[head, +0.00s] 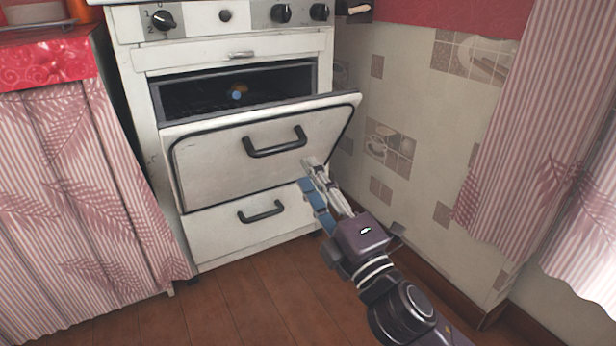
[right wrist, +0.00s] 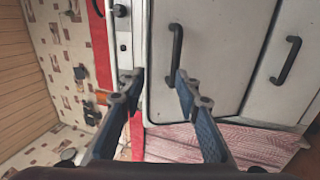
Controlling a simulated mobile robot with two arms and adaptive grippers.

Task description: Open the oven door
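The white oven door (head: 215,161) hangs partly open in the head view, its top edge tilted out from the stove, with the dark oven cavity (head: 200,94) showing above it. Its dark bar handle (head: 275,144) is on the front of the door and also shows in the right wrist view (right wrist: 176,50). My right gripper (head: 308,174) is near the door's lower right part, below and right of the handle. In the right wrist view its fingers (right wrist: 157,82) are apart with nothing held. One fingertip overlaps the handle's end; I cannot tell if it touches. My left gripper is out of view.
A drawer with its own dark handle (head: 260,211) is below the door. Stove knobs (head: 281,13) line the top. A curtained counter (head: 75,190) stands close on the left. A tiled wall (head: 415,130) is on the right. Wooden floor (head: 250,305) in front is clear.

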